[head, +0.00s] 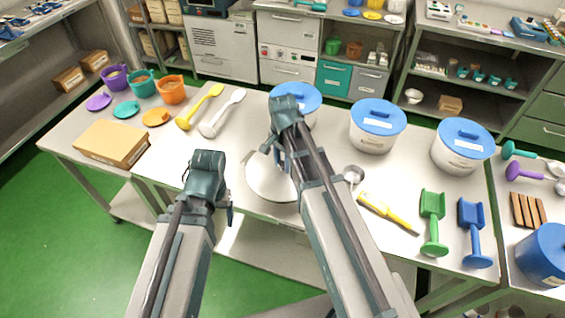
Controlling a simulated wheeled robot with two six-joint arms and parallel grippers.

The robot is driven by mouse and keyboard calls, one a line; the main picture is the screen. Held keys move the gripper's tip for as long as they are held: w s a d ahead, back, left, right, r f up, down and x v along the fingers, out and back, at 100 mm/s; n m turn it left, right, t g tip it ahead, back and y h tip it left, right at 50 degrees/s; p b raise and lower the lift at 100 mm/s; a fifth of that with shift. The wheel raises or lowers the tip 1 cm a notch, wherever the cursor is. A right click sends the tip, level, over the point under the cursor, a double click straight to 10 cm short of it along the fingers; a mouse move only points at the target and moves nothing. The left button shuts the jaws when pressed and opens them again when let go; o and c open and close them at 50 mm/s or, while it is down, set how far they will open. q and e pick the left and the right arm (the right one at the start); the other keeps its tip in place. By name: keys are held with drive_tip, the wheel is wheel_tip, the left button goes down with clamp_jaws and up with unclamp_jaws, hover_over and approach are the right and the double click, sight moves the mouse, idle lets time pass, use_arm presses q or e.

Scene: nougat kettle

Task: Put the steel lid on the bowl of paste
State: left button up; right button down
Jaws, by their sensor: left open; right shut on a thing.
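A pale, shiny round disc, seemingly the steel lid (264,183), is at the table's front middle, partly covered by my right arm. My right gripper (277,153) points down over its upper part and is shut on it; the grip itself is largely hidden. The bowl of paste cannot be made out separately; whether it lies under the disc I cannot tell. My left gripper (207,163) is open and empty, left of the disc above the table's front part; its fingertips are mostly hidden.
White tubs with blue lids (377,124) stand along the back. A ladle (353,175), yellow-handled tool (387,212), green scoop (433,222) and blue scoop (474,232) lie right. Yellow (199,107) and white (222,113) spoons and a cardboard box (112,144) are left.

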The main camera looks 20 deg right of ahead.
drive_tip(key=shift+f+b, duration=0.4)
idle(0.8)
drive_tip(key=shift+c, duration=2.3)
unclamp_jaws()
drive_tip(key=shift+o, duration=0.2)
drive_tip(key=o, duration=0.4)
drive_tip(key=shift+r, duration=0.2)
drive_tip(key=shift+r+p, duration=3.4)
drive_tip(key=shift+p, duration=0.15)
